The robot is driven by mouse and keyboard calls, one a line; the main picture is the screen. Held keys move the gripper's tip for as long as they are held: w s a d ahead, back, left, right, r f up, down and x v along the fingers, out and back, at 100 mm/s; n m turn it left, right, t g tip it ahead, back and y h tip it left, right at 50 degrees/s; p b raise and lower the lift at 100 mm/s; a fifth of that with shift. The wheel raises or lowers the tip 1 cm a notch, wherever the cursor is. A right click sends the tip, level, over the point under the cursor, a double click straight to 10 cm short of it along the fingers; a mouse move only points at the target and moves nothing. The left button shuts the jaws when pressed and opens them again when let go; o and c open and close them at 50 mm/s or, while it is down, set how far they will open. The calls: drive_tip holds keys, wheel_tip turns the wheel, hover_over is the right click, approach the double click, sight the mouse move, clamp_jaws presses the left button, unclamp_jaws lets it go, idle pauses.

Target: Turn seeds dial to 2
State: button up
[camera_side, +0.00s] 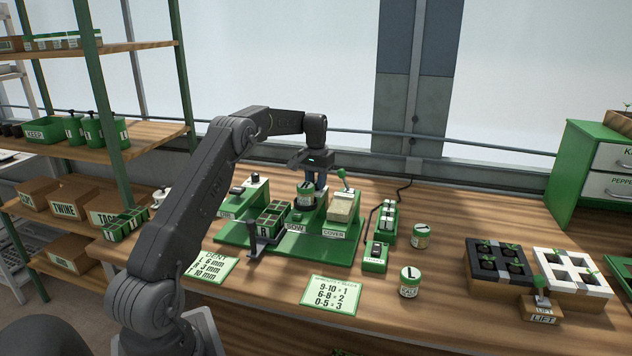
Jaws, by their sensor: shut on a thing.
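My gripper (317,182) points down over the SOW station (304,218) of the green seeder (293,246), in the middle of the bench. Its fingers are close together at the top of this station, shut on a small part that I take to be the seeds dial. The dial's face and pointer are too small and too covered to read. A round pot with a dark top and a pale label (304,197) sits on the station, just left of the fingers.
The COVER station (340,218) with a lever stands close on the right. A green cell tray (272,222) is on the left. Two jars (420,236) (410,282), a small green device (376,254), printed cards (331,296) and seedling trays (497,262) stand around. The front bench is fairly clear.

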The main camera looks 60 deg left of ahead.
sight(316, 181)
drive_tip(key=o, duration=0.9)
drive_tip(key=shift+o, duration=0.2)
wheel_tip(316, 181, up, 14)
idle(0.6)
